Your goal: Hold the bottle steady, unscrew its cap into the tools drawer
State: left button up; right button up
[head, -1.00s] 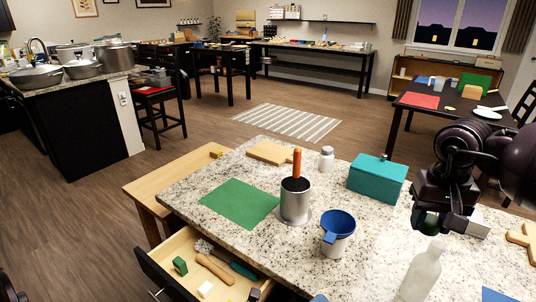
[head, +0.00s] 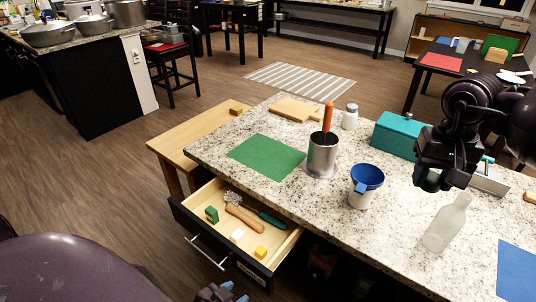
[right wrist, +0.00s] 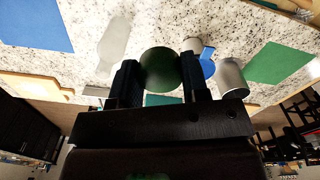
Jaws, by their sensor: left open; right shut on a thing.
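The clear bottle (head: 445,224) stands upright and uncapped on the speckled counter at the right; it also shows in the right wrist view (right wrist: 114,42). My right gripper (head: 433,180) is shut on the dark green round cap (right wrist: 160,70), held up in the air and apart from the bottle's neck. My left gripper (head: 222,293) is open at the bottom edge of the head view, partly cut off, below the drawer and away from the bottle. The tools drawer (head: 190,222) is pulled open, with a green block, a wooden roller, a green-handled tool, and white and yellow blocks inside.
A green mat (head: 266,157) lies by the drawer; a blue sheet (head: 518,270) lies at right.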

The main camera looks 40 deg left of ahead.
aim_at(451, 219)
jog(key=j+u, duration=1.05)
jog(key=i+j, duration=0.05)
jog(key=j, duration=0.05)
